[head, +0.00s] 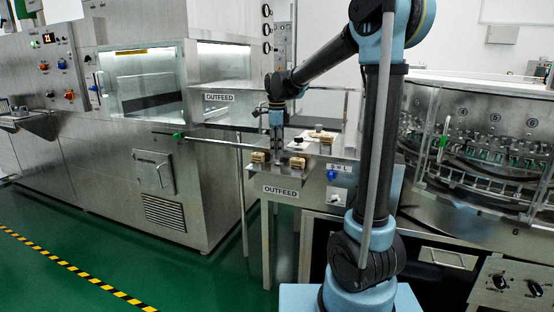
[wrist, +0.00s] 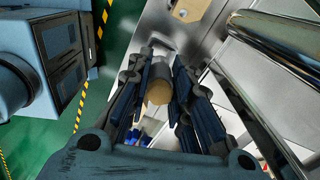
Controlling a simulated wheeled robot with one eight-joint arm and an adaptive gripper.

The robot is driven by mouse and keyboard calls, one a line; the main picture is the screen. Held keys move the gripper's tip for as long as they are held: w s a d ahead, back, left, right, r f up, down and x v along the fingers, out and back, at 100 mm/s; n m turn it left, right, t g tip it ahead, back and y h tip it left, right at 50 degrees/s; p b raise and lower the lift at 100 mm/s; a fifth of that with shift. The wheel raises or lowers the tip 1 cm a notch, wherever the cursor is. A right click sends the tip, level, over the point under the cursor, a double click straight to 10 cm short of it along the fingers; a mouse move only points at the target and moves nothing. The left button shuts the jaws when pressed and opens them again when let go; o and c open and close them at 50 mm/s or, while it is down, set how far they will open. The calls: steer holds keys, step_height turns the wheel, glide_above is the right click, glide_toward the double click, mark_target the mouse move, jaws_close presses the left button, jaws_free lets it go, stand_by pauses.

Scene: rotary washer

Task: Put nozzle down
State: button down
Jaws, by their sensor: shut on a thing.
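My gripper (head: 277,138) points down over the metal outfeed table (head: 285,184) in the head view. In the wrist view my gripper (wrist: 160,88) is shut, with its two dark ribbed fingers on either side of a round tan-and-grey piece (wrist: 159,93), which I take to be the nozzle.
Small tan blocks sit at the table's front edge, one on the left (head: 258,158) and one on the right (head: 297,163). A tan piece (head: 322,135) lies further back. A metal rail (head: 215,142) runs left of the gripper. The rotary washer (head: 480,140) stands at right.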

mark_target(277, 158)
steer(key=shift+f, duration=2.15)
steer(key=shift+f, duration=0.1)
steer(key=c, duration=1.4)
jaws_free()
steer(key=shift+c, duration=0.2)
